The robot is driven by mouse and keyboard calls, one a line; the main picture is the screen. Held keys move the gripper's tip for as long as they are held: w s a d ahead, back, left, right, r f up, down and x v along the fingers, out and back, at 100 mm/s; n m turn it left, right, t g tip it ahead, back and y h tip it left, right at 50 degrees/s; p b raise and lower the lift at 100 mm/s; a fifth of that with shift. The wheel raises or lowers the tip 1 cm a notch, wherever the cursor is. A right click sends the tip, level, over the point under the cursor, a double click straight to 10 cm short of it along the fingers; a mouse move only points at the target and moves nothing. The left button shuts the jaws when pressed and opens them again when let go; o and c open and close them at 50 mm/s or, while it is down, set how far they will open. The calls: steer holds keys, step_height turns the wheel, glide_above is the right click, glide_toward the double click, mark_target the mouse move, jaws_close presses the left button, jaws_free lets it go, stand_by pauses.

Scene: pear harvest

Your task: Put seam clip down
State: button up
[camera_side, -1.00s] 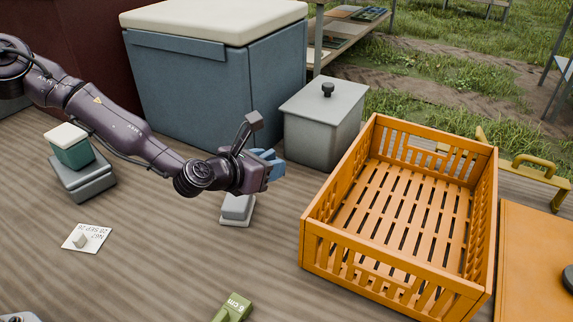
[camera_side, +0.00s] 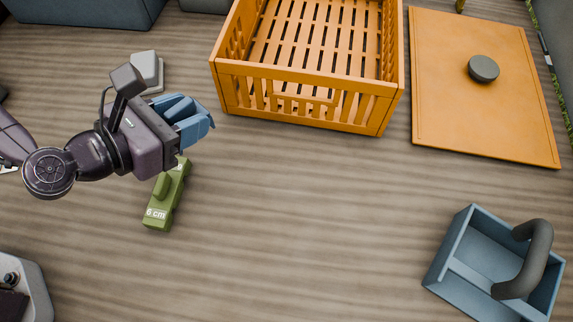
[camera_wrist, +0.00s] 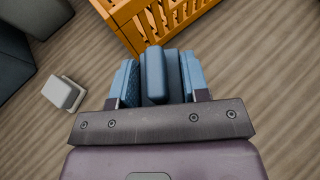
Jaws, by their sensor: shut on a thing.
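My gripper (camera_side: 190,120) has blue fingers and hangs above the table, between a small grey block and a green "6 cm" piece. In the wrist view my gripper (camera_wrist: 158,78) is shut on a small blue-grey piece (camera_wrist: 154,72), which looks like the seam clip. It sits between the two fingers, with a narrow raised part facing the camera. In the side view the fingers mostly hide it, and I cannot tell its exact height above the table.
The orange slatted crate (camera_side: 300,82) stands just beyond the fingertips. The green "6 cm" piece (camera_side: 164,200) lies below the gripper. The grey block (camera_side: 146,70) is behind it. A blue open caddy (camera_side: 470,255) and an orange board (camera_side: 470,110) are at right. The middle table is clear.

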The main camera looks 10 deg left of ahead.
steer(key=s+d+m+g+h, duration=0.2)
steer(key=s+d, duration=0.1)
steer(key=s, duration=0.7)
glide_above(287, 194)
step_height(287, 194, down, 9)
steer(key=shift+s+r, duration=0.1)
steer(key=shift+r, duration=0.05)
steer(key=shift+f, duration=1.65)
steer(key=shift+f, duration=0.1)
steer(key=o, duration=0.9)
